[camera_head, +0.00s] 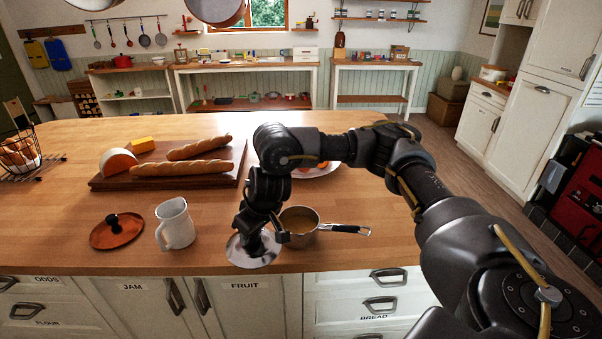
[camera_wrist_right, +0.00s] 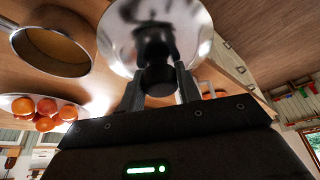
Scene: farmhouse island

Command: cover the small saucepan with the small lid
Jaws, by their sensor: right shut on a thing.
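The small saucepan (camera_head: 299,219) stands upright and uncovered on the wooden island top, its handle pointing right. It also shows at the upper left of the right wrist view (camera_wrist_right: 52,45). A shiny steel lid (camera_head: 246,259) with a black knob is just left of the saucepan, near the island's front edge; I cannot tell whether it touches the top. My right gripper (camera_wrist_right: 160,88) is shut on the black knob of this steel lid (camera_wrist_right: 122,38). A copper lid (camera_head: 117,232) lies farther left. My left gripper is not in view.
A white jug (camera_head: 175,224) stands left of the steel lid. A cutting board (camera_head: 105,183) with loaves and cheese lies behind it. A plate of oranges (camera_wrist_right: 14,101) is behind the saucepan, partly hidden by my arm. The island top right of the saucepan looks clear.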

